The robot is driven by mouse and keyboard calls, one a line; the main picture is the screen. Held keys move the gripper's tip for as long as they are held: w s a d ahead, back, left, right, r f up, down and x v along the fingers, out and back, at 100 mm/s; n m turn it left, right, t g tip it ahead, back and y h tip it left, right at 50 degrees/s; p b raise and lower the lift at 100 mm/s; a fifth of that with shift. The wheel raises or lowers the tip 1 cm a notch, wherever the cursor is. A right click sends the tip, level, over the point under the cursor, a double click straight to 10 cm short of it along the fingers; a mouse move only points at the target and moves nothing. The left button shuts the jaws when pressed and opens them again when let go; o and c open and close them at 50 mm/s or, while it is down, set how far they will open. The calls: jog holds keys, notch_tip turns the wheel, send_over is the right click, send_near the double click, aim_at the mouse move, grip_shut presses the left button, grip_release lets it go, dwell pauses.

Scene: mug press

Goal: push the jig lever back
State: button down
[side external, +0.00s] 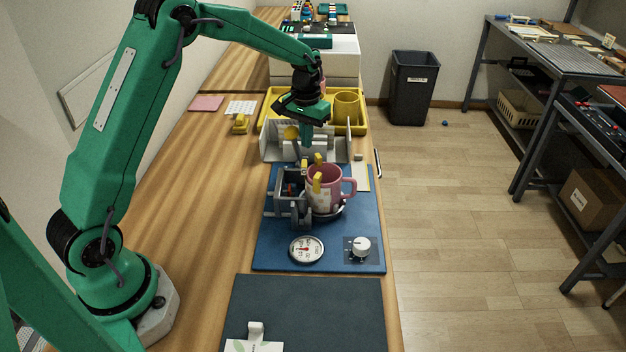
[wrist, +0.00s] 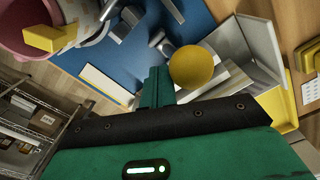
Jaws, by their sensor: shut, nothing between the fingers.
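The jig's lever shows as a round yellow knob (side external: 291,133) behind the press. In the wrist view the knob (wrist: 191,66) is right beside my fingers; I cannot tell if they touch. Its shaft is mostly hidden. My gripper (side external: 306,143) points down, shut and empty, just right of the knob in the side view. Its green fingers (wrist: 157,86) show together in the wrist view. A pink mug (side external: 325,190) sits upright in the grey jig (side external: 290,187), with yellow pads at its rim. The mug (wrist: 25,25) is at the top left of the wrist view.
The jig stands on a blue mat (side external: 275,250) with a dial gauge (side external: 307,249) and a white knob (side external: 361,246). Behind my gripper are a grey open rack (side external: 269,140) and a yellow tray (side external: 357,128) with a yellow cup (side external: 347,107). Bare wood lies left.

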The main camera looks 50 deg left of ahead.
jog(key=shift+s+a, duration=0.75)
jog(key=shift+a, duration=0.05)
jog(key=shift+r, duration=0.2)
notch_tip(320, 180, up, 7)
jog(key=shift+w+d+f, duration=0.15)
jog(key=shift+w+d, duration=0.3)
dwell(0.7)
dwell(0.4)
